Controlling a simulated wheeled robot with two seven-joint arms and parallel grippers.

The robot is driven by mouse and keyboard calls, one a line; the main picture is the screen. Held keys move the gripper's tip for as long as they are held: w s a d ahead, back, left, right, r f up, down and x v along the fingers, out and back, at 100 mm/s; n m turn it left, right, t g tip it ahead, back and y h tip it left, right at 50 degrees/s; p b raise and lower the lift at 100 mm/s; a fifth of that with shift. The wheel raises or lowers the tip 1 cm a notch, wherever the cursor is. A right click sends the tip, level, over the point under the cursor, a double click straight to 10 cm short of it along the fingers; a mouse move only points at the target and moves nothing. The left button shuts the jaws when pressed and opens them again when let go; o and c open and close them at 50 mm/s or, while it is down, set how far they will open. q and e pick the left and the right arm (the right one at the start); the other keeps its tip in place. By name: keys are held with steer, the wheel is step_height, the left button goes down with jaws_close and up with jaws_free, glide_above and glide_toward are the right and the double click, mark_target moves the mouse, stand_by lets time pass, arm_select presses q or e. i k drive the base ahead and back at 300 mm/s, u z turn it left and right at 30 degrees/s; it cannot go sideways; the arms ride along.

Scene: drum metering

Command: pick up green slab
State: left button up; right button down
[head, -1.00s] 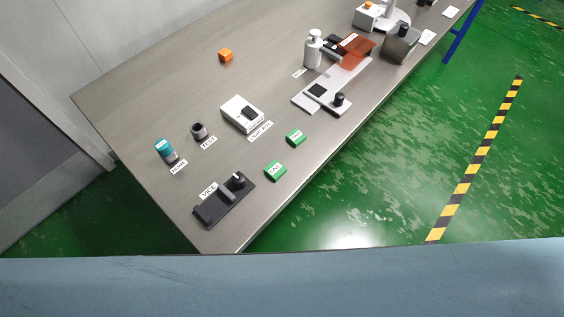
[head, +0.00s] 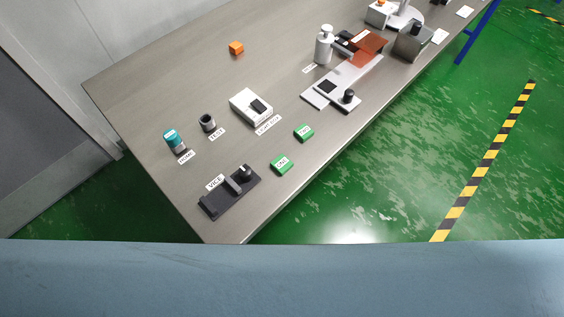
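Two green slabs with white labels lie on the grey bench in the head view. The nearer green slab (head: 281,166) is close to the bench's front edge, right of the black vice. The other green slab (head: 304,133) lies a little farther along the same edge. I cannot tell which one the task names. Both lie flat and apart from each other. Neither of my grippers shows in the head view.
The bench (head: 150,88) also bears a black vice (head: 230,192), a teal-topped cylinder (head: 173,140), a dark cup (head: 207,122), a white box (head: 250,105), an orange cube (head: 236,48), a white bottle (head: 324,46) and a light plate (head: 320,99).

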mark_target(281, 164)
steer(key=k, duration=0.9)
steer(key=u, duration=0.65)
steer(key=i, duration=0.65)
steer(key=z, duration=0.4)
